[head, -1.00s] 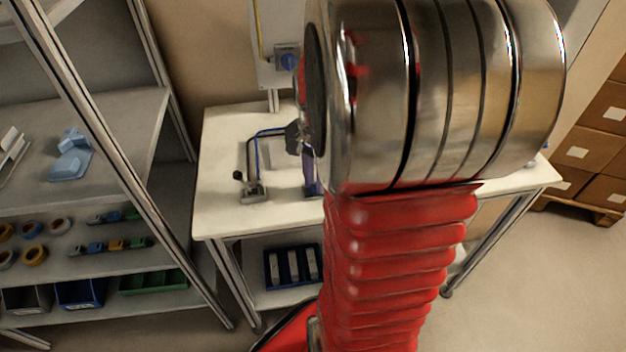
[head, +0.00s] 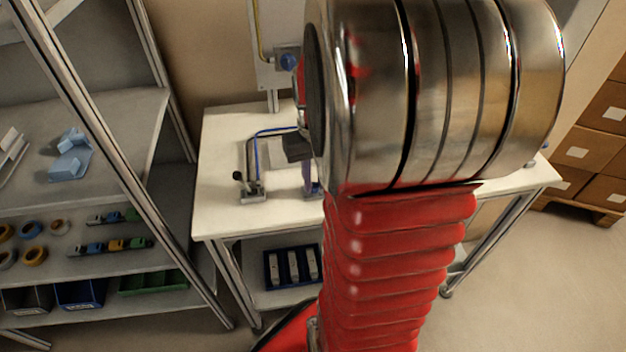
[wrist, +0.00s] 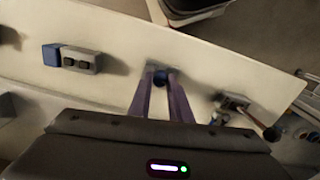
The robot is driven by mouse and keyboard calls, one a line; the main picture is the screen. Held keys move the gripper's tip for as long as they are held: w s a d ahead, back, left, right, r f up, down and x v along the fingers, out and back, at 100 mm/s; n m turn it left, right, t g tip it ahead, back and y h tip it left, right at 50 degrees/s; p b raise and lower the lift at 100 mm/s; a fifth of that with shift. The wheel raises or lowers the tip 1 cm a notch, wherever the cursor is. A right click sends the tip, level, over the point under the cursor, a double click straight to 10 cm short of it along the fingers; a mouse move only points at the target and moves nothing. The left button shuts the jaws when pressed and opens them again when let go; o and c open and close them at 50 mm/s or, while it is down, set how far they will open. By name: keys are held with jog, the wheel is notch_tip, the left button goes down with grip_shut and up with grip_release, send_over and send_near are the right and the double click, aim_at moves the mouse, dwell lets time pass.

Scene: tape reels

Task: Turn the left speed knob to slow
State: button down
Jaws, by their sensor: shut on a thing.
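My gripper (wrist: 160,84) points down at the white bench (head: 225,195), its two purple fingers on either side of a small round dark blue knob (wrist: 160,78). It is shut on this knob. The knob sits on a small grey base on the bench top. In the head view my gripper (head: 311,188) is mostly behind my arm, with only a purple finger and the dark housing showing. The knob is hidden there. No speed markings are readable, so I cannot tell the knob's setting.
A lever fixture (head: 252,190) with a black ball handle stands close by; it also shows in the wrist view (wrist: 235,103). A grey box with two black buttons (wrist: 78,60) lies on the other side. A shelf rack (head: 110,130) stands left of the bench.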

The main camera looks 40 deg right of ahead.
jog(key=n, duration=0.4)
jog(key=shift+w+r, duration=0.15)
jog(key=shift+w, duration=0.1)
dwell(0.3)
jog(key=c, duration=1.6)
grip_release()
jog(key=shift+s, duration=0.1)
jog(key=shift+c, duration=0.2)
notch_tip(320, 180, up, 14)
jog(key=shift+f, duration=0.25)
